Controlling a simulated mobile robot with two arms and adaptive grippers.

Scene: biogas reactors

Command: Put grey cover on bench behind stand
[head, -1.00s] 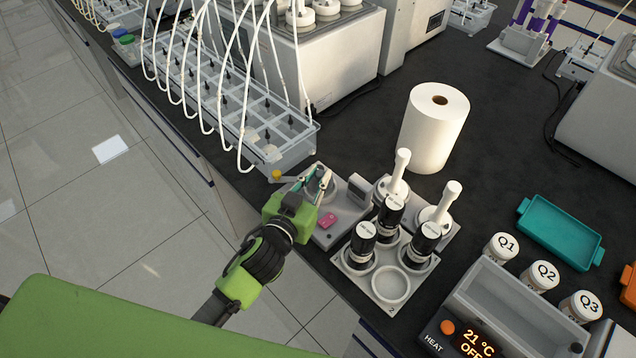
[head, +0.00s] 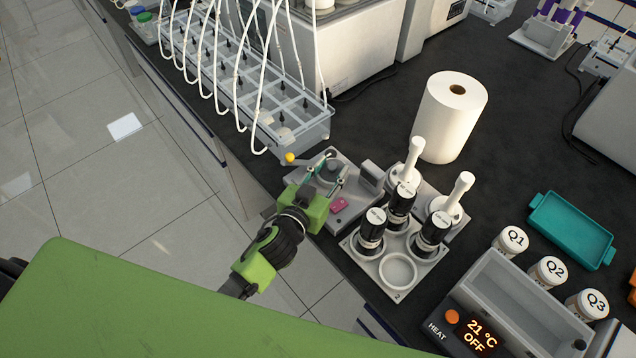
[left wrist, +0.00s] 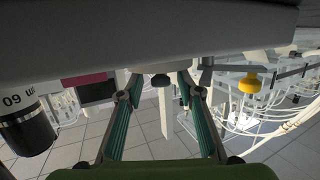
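A round grey piece (head: 328,173), which looks like the grey cover, sits on the flat grey unit (head: 352,212) at the bench's front edge. A small dark knob (left wrist: 160,80) shows between my fingertips in the left wrist view. My left gripper (head: 331,168) is open, one finger on each side of the round piece, with visible gaps beside the knob. The grey stand (head: 372,268) is just right of the unit. My right gripper is not in view.
Two white-handled tools (head: 446,208) stand behind the bottles. A paper roll (head: 450,115) stands farther back, with bare dark bench around it. A tubing rack (head: 285,128) is behind the unit at left. A heater block (head: 530,300) and teal tray (head: 572,230) are at right.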

